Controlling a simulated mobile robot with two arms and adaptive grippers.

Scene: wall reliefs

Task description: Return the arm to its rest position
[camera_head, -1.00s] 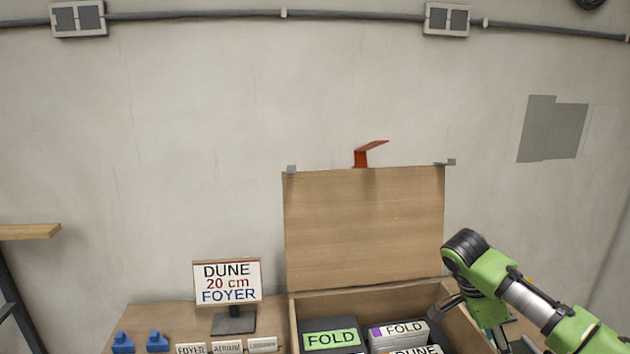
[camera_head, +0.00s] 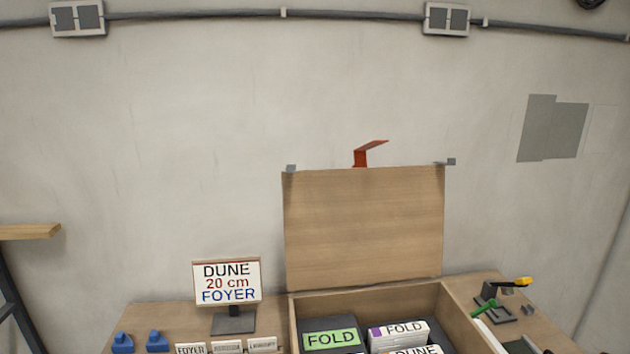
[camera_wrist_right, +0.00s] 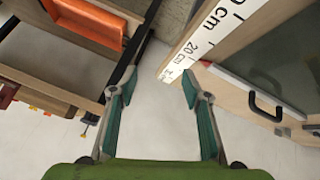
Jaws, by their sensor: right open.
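My right gripper (camera_wrist_right: 158,105) shows in the right wrist view, its two teal-lined fingers apart and nothing between them. Pale floor lies beneath it. Neither arm is visible in the head view now, and my left gripper is in no view.
An open wooden box (camera_head: 366,299) holds boxes labelled FOLD and DUNE, its lid (camera_head: 364,228) raised. A sign (camera_head: 227,282) reads DUNE, 20 cm, FOYER. A ruler strip (camera_wrist_right: 212,37) and wooden shelving (camera_wrist_right: 70,50) flank the right gripper.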

